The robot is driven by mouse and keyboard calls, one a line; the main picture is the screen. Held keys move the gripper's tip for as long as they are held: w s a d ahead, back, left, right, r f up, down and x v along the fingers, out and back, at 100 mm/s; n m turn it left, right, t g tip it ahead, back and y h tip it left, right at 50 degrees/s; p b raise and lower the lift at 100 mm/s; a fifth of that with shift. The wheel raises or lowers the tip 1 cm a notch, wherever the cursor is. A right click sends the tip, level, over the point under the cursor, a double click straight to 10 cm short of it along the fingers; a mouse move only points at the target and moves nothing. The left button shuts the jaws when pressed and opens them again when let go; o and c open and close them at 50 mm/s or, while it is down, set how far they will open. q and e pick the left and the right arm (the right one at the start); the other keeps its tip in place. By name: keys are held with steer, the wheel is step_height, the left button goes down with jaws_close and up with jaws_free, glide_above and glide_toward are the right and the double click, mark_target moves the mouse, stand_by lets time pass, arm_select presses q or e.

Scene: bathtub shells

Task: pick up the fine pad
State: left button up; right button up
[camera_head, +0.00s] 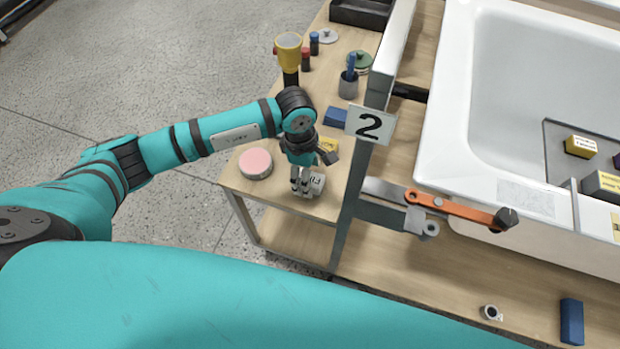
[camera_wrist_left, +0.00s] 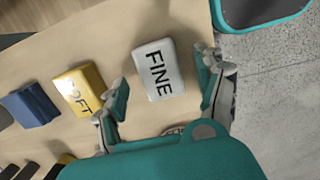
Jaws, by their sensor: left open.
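The fine pad (camera_wrist_left: 157,72) is a white block marked FINE, lying on the wooden side table. In the head view the fine pad (camera_head: 318,184) shows partly behind my left gripper (camera_head: 303,184), which points down at the table's near end. In the left wrist view my left gripper (camera_wrist_left: 166,72) is open, with one finger on each side of the pad. A gap shows between the pad and each finger; the height of the fingertips over the table is hard to tell. My right gripper is not in view.
A yellow pad marked SOFT (camera_wrist_left: 80,90) and a blue pad (camera_wrist_left: 30,105) lie beside the fine pad. A round pink-topped tin (camera_head: 255,162) stands left of the gripper. A post with a sign "2" (camera_head: 370,125) and an orange lever (camera_head: 455,207) are close on the right.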

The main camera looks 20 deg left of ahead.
arm_select(q)
steer(key=shift+d+f, duration=0.2)
steer(key=shift+f, duration=1)
steer(key=c, duration=1.3)
steer(key=shift+o, duration=0.2)
step_height(320, 180, up, 10)
steer(key=shift+r+b, duration=0.1)
steer(key=shift+b, duration=0.35)
